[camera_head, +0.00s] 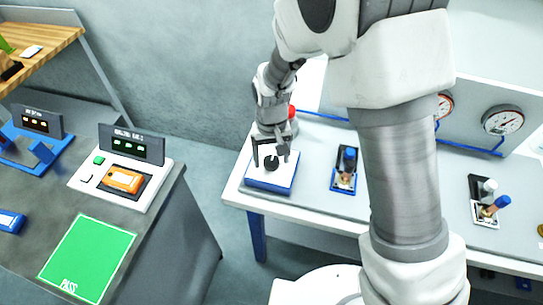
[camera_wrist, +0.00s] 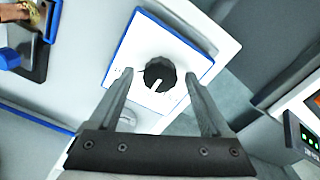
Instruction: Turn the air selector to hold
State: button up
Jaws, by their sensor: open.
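The air selector is a white plate with a blue edge (camera_head: 270,181) and a black round knob (camera_head: 271,162), on the left end of the white bench. In the wrist view the knob (camera_wrist: 160,75) has a white pointer mark directed down and slightly left, toward my gripper's base. Small marks on the plate (camera_wrist: 165,38) are too small to read. My gripper (camera_head: 268,152) is over the selector. In the wrist view my gripper (camera_wrist: 158,80) is open, one finger on each side of the knob, with gaps between. Whether the fingertips are at knob height I cannot tell.
A red round part (camera_head: 292,114) is just behind my gripper. A grey counter at left holds an orange device (camera_head: 123,180) and a green PASS mat (camera_head: 88,258).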

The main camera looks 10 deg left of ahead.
aim_at(271, 160)
notch_tip(271, 160, up, 17)
jog(key=shift+r, duration=0.2)
dwell(0.4)
jog(key=s+d+r+m+t, duration=0.1)
jog(key=s+d+r, duration=0.1)
jog(key=d+r, duration=0.35)
jog(key=s+d+r+m+t, duration=0.1)
jog(key=s+d+r, duration=0.1)
jog(key=d, duration=0.6)
jog(key=s+d+r+m+t, duration=0.1)
jog(key=s+d+m+t, duration=0.1)
jog(key=s+d, duration=0.8)
jog(key=shift+r+m+t, duration=0.2)
jog(key=shift+m+t, duration=0.1)
jog(key=shift+t, duration=0.5)
